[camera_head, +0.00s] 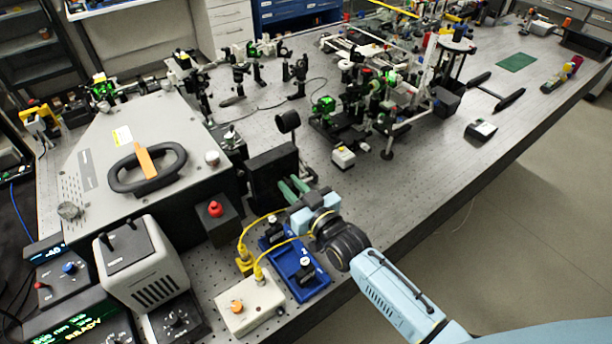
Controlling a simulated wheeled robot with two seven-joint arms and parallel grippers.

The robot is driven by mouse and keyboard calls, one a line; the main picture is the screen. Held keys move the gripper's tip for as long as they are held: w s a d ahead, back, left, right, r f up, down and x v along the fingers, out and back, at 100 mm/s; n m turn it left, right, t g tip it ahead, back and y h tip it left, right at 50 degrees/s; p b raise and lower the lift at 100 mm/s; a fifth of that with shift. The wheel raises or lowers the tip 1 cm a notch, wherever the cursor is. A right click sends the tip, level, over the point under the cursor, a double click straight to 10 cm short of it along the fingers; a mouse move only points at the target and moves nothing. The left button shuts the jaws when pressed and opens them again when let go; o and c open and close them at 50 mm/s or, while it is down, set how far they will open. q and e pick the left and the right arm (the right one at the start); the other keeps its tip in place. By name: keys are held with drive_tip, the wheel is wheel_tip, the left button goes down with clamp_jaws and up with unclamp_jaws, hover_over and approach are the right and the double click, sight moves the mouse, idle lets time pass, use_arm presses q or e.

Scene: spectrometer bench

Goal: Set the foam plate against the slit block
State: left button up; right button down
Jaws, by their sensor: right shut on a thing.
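My right gripper (293,190) comes in from the lower right with its greenish fingers against a dark upright plate, which I take to be the foam plate (272,168). It is shut on this plate. The plate stands upright just right of the large grey instrument housing, near its front right corner. Dark blocks sit between the plate and the housing; one of them may be the slit block, but I cannot tell it apart clearly. I cannot tell whether the plate touches it. My left gripper is not in view.
The grey housing (112,130) with a black ring handle fills the left. A black box with a red button (215,209) stands close by. A blue tray (298,279) and yellow cables lie below my right gripper. Optics mounts (378,100) crowd the bench behind.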

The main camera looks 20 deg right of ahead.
drive_tip(key=shift+s+a, duration=0.1)
drive_tip(key=shift+a, duration=0.2)
drive_tip(key=c, duration=1.3)
unclamp_jaws()
drive_tip(key=shift+a, duration=0.15)
drive_tip(key=b+v, duration=0.1)
drive_tip(key=v, duration=1.2)
drive_tip(key=shift+s, duration=0.25)
